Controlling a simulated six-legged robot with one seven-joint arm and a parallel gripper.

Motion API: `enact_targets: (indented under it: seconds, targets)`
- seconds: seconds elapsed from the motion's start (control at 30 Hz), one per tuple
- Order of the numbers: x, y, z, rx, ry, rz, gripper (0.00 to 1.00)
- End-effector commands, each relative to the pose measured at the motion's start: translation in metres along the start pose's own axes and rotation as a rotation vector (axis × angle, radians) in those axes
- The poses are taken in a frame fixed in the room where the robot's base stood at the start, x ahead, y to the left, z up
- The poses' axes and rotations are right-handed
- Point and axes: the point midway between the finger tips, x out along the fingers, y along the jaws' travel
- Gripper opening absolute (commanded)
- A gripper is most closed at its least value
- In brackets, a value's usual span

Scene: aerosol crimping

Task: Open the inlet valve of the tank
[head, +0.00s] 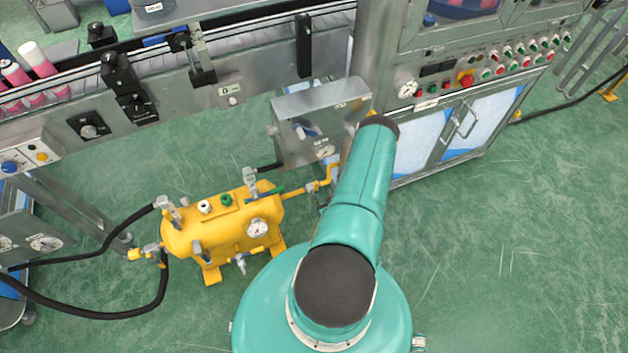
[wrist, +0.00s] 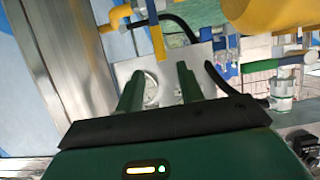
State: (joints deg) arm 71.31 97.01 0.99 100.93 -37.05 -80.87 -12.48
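The yellow tank (head: 225,232) stands on the green floor in the head view, with a round gauge, several grey fittings and a green lever (head: 268,193) at its right end. Which fitting is the inlet valve is not clear. In the wrist view, part of the yellow tank (wrist: 275,14) shows at top right, with a blue handle (wrist: 220,46) and a green valve part (wrist: 226,71) below it. My gripper (wrist: 160,72) is open, its two dark green fingers apart and nothing seen held between them. It is hidden in the head view behind my teal arm.
A grey metal box (head: 318,115) stands behind the tank, joined by yellow pipe (head: 310,187). Black hoses (head: 85,312) run left from the tank. A conveyor (head: 230,60) crosses the back, and a control cabinet (head: 480,75) stands at the right. Floor at lower right is clear.

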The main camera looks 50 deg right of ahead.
Motion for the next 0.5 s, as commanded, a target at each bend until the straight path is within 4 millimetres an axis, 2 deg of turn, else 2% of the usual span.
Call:
enact_targets:
  seconds: [0.3, 0.5]
  targets:
    - [0.065, -0.001, -0.001, -0.002, 0.003, -0.002, 0.37]
    - [0.098, -0.001, -0.001, 0.0, 0.003, -0.002, 0.37]
